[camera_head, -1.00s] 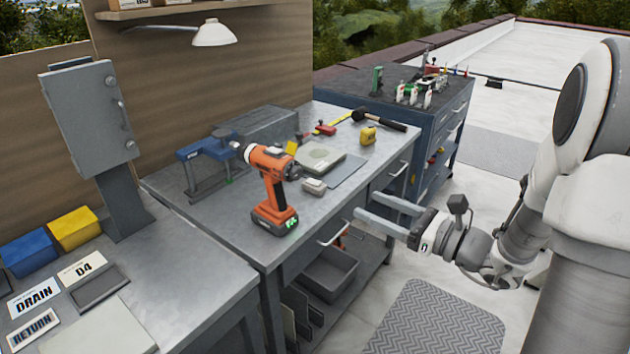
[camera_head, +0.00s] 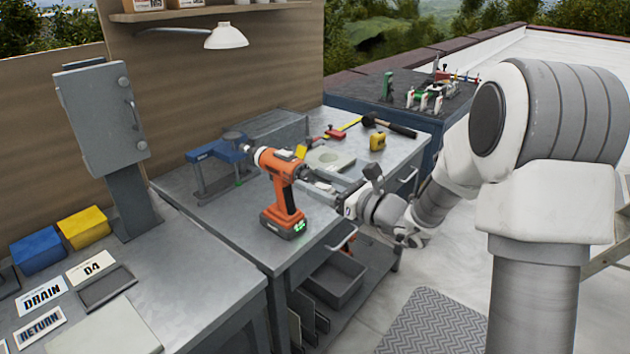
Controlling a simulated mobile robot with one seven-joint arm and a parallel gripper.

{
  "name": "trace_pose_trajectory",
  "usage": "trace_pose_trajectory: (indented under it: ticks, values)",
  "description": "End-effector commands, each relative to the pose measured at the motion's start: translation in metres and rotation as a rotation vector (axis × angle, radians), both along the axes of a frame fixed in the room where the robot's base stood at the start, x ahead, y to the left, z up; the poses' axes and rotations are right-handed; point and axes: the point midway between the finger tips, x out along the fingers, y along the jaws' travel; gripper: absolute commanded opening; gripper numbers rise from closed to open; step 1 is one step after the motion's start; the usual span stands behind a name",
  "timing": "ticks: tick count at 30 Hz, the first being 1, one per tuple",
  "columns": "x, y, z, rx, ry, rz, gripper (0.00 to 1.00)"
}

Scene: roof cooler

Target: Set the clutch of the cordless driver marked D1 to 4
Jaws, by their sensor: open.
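An orange and black cordless driver (camera_head: 280,180) stands upright on its battery on the metal workbench (camera_head: 238,215), near the front edge. Its nose points left. Small green lights show on its battery. I cannot read a D1 mark or any clutch number at this size. My gripper (camera_head: 308,186) is open, pointing left, just right of the driver's upper body. Its fingertips lie close to the driver's rear and are partly hidden there. I cannot tell whether they touch it.
A blue vise (camera_head: 218,152) stands behind the driver. A yellow tape measure (camera_head: 377,142) and a hammer (camera_head: 390,127) lie farther back on the bench. A grey cabinet (camera_head: 100,115) stands at left, near DRAIN, RETURN and D4 labels. A tool cart (camera_head: 400,98) is behind.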

Motion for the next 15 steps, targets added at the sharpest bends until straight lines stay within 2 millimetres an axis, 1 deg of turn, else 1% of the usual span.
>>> trace_pose_trajectory:
  ticks: [3, 10, 11, 15]
  values:
    - [0.0029, 0.0038, 0.0005, 0.001, -0.001, 0.0, 0.68]
    - [0.0032, 0.0039, 0.0005, 0.001, -0.001, 0.0, 0.68]
    - [0.0032, 0.0039, 0.0005, 0.001, -0.001, 0.0, 0.64]
    - [0.003, 0.0037, 0.0004, 0.001, -0.001, 0.0, 0.39]
